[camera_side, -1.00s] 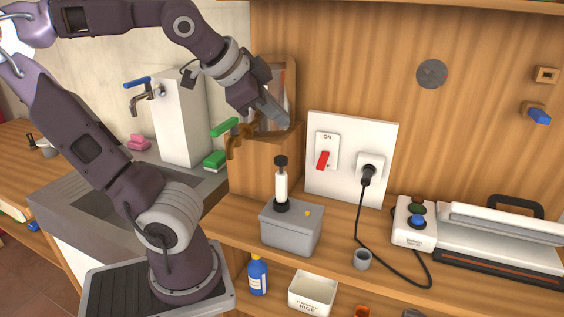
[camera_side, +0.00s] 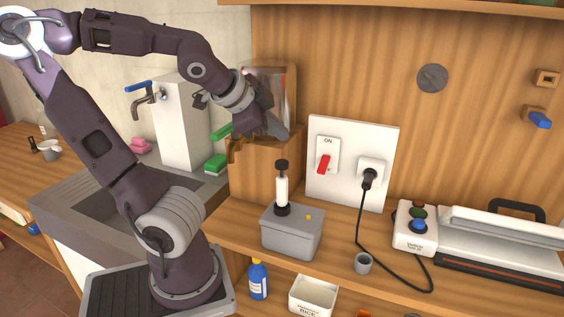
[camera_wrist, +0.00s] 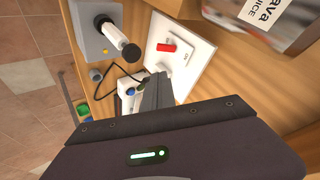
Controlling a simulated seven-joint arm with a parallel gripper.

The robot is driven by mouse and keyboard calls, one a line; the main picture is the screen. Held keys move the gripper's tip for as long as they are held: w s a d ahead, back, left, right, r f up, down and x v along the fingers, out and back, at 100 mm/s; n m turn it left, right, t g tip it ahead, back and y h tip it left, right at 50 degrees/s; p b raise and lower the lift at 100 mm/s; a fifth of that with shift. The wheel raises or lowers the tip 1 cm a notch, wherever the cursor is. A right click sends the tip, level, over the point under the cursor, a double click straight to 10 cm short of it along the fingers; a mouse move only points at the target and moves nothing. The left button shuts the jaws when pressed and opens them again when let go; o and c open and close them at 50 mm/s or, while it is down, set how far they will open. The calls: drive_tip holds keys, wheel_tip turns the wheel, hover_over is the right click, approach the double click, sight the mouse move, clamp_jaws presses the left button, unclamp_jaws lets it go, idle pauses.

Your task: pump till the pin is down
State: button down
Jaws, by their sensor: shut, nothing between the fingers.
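The pump (camera_side: 283,190) has a white upright barrel and a black knob on top, and stands on a grey box (camera_side: 290,235) on the wooden counter. The pump also shows at the top of the wrist view (camera_wrist: 120,40). A small yellow pin (camera_side: 308,217) shows on the box lid to the right of the pump, and in the wrist view (camera_wrist: 105,52); I cannot tell how far it sticks up. My gripper (camera_side: 282,134) is shut and empty, above the pump's knob in the side view and apart from it. Its fingers (camera_wrist: 156,92) point away from the wrist camera.
A white panel (camera_side: 349,185) with a red switch (camera_side: 324,164) and a plugged-in cord is to the right. A small grey cup (camera_side: 363,263) and a sealer machine stand farther right.

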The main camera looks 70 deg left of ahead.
sight(282, 161)
drive_tip(key=shift+f, duration=1.85)
drive_tip(key=shift+f, duration=0.1)
idle(0.5)
drive_tip(key=shift+f, duration=0.3)
drive_tip(key=shift+f, duration=1.3)
idle(1.0)
drive_tip(key=shift+d+r, duration=0.1)
drive_tip(key=shift+r, duration=1.6)
drive_tip(key=shift+r, duration=2.5)
